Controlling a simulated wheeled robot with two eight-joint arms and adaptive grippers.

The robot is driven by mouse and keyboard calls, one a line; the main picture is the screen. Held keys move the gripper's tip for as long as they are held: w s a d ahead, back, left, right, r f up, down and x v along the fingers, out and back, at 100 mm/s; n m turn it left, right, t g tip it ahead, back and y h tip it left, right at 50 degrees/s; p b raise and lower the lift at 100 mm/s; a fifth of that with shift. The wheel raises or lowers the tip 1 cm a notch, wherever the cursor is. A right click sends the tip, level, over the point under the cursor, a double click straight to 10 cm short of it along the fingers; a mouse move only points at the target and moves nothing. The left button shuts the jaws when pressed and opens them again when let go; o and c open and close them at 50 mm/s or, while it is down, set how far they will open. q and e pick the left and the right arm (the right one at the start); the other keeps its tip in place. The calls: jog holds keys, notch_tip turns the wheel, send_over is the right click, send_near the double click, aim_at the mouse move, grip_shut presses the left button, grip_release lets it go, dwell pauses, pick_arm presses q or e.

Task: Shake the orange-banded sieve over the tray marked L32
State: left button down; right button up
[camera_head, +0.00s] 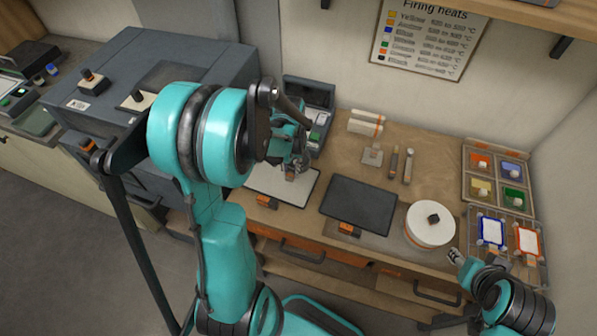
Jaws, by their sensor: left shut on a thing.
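My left gripper (290,168) is over the far part of a pale flat tray (262,182) on the left of the bench. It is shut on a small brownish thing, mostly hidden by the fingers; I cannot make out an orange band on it. A dark flat tray (358,204) lies to the right of the pale one. Small orange tags (265,201) (348,228) sit at the front of both trays, too small to read, so I cannot tell which is L32. My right gripper (455,257) is at the bench's front right, away from the trays; its jaws are unclear.
A white round turntable (432,224) carries a small dark block. A divided box (465,172) holds orange, blue, yellow and green items. Blue-edged (492,232) and orange-edged (528,241) panels lie in front of it. White rolls (366,123) and small tools (408,165) lie at the back.

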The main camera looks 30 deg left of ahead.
pick_arm(q)
jog(key=s+a+b, duration=0.1)
jog(key=s+a, duration=0.1)
jog(key=a, duration=1)
jog(key=w+d+b, duration=0.1)
jog(key=w+d, duration=0.1)
jog(key=d, duration=1.4)
jog(key=shift+w+d, duration=0.15)
jog(key=shift+w, duration=0.2)
jog(key=shift+r, duration=0.15)
notch_tip(320, 180, up, 5)
jog(key=p, duration=0.3)
jog(key=shift+p, duration=0.4)
